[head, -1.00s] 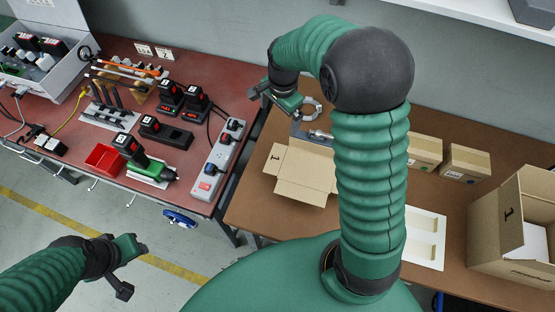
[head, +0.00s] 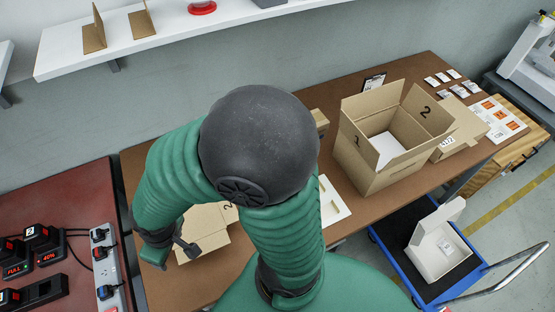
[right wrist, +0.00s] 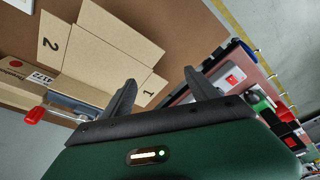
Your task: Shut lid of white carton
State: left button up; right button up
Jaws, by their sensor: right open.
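The white carton (head: 431,259) stands at the lower right of the head view, on the dark deck of a blue cart (head: 390,250). Its lid (head: 450,214) is up, and a small item with a label lies inside. My right gripper (head: 168,254) is at the lower left of the head view, far from the carton, over the left part of the brown table by a flattened brown box. In the right wrist view its two fingers (right wrist: 160,82) are apart with nothing between them. My left gripper is out of view. The right wrist view does not show the white carton.
The cart's metal handle (head: 515,262) is at right. A white shelf (head: 180,30) spans the wall.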

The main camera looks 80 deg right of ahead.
aim_at(451, 212)
jog(key=z, duration=0.4)
jog(key=j+z, duration=0.1)
jog(key=z, duration=0.75)
jog(key=k+j+z, duration=0.1)
jog(key=z, duration=0.7)
jog(key=i+l+z, duration=0.1)
jog(key=z, duration=1.95)
jog(key=i+l, duration=0.1)
jog(key=l, duration=0.5)
jog(key=l+u, duration=0.1)
jog(key=l, duration=0.45)
jog(key=i+l, duration=0.15)
jog(key=l, duration=0.45)
